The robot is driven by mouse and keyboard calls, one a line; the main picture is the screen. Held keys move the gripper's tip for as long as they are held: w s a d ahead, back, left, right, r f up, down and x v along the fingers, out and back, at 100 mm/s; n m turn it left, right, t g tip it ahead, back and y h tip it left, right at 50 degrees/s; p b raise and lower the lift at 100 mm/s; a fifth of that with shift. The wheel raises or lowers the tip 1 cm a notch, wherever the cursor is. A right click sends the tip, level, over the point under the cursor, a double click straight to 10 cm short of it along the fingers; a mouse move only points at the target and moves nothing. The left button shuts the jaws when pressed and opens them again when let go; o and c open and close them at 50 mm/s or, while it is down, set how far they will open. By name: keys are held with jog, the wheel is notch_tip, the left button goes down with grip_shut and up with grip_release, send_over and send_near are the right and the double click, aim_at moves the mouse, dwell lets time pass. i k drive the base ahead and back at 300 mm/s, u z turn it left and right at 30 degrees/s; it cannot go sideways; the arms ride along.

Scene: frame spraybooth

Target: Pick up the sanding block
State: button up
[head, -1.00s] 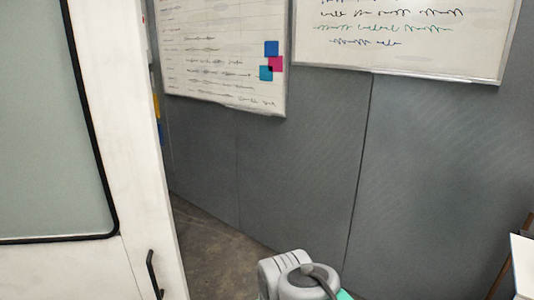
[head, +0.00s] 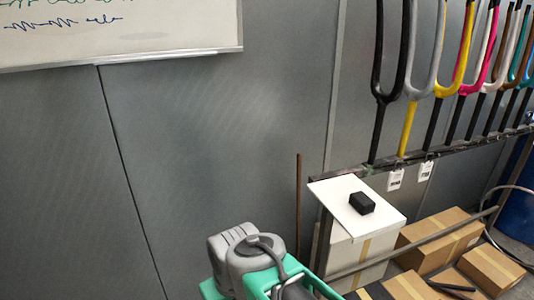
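A small black block (head: 361,203), which looks like the sanding block, lies on a flat white board (head: 335,195). The board rests on top of a white box (head: 345,250) right of centre in the head view. Part of my arm, grey and teal, shows at the bottom centre, left of the box. My gripper is not in view, and nothing touches the block.
A rack rail (head: 450,145) carries several coloured bicycle forks above and behind the block. Cardboard boxes (head: 440,238) lie on the floor to the right, with a long bar (head: 415,243) in front. A thin brown rod (head: 298,205) stands left of the board. A grey panelled wall (head: 200,150) is behind.

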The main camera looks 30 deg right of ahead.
aim_at(360, 202)
jog(key=z, duration=0.5)
jog(key=i, duration=1.65)
jog(key=z, duration=0.3)
